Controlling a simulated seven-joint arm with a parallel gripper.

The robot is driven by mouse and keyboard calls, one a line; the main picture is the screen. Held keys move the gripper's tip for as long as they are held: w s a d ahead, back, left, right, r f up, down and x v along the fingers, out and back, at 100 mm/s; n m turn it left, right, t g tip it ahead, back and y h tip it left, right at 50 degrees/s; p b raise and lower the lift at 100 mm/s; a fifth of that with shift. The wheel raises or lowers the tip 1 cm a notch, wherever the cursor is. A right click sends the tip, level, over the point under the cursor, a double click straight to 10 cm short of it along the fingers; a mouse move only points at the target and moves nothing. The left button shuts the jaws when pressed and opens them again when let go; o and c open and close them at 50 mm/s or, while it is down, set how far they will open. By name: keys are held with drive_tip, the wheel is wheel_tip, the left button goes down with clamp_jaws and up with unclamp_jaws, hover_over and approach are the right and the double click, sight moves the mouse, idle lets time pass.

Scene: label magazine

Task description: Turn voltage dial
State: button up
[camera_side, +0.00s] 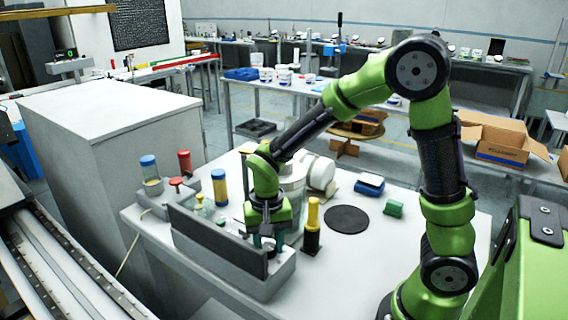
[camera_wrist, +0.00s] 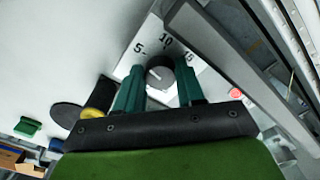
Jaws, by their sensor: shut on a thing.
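The voltage dial (camera_wrist: 160,76) is a dark round knob with a light pointer line, in the middle of the wrist view. It sits on a white scale plate (camera_wrist: 138,62) marked 5, 10 and 15. The pointer's exact reading is too small to tell. My gripper (camera_wrist: 157,84) has its two green fingers on either side of the knob, shut on it. In the side view my gripper (camera_side: 267,240) points down at the grey box (camera_side: 270,284) at the table's front. There the dial is hidden behind the box's dark upright panel (camera_side: 215,240) and my gripper.
A yellow-and-black cylinder (camera_side: 312,228) stands close right of my gripper. White rolls (camera_side: 319,174) are behind. Blue-, red- and yellow-coloured cylinders (camera_side: 219,187) stand left. The right table front is clear.

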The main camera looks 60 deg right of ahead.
sight(267, 246)
drive_tip(key=o, duration=1)
drive_tip(key=shift+r, duration=0.1)
wheel_tip(267, 246, up, 17)
drive_tip(key=shift+f, duration=0.1)
drive_tip(key=s+n+t, duration=0.1)
drive_tip(key=s+t, duration=0.1)
drive_tip(key=s, duration=0.1)
drive_tip(key=s+n+t+y, duration=0.1)
drive_tip(key=s+n+t, duration=0.1)
drive_tip(key=s, duration=0.1)
drive_tip(key=s+n+t+y, duration=0.1)
drive_tip(key=s+t, duration=0.2)
drive_tip(key=s, duration=0.1)
drive_tip(key=shift+s+d+n, duration=0.1)
drive_tip(key=shift+n, duration=0.2)
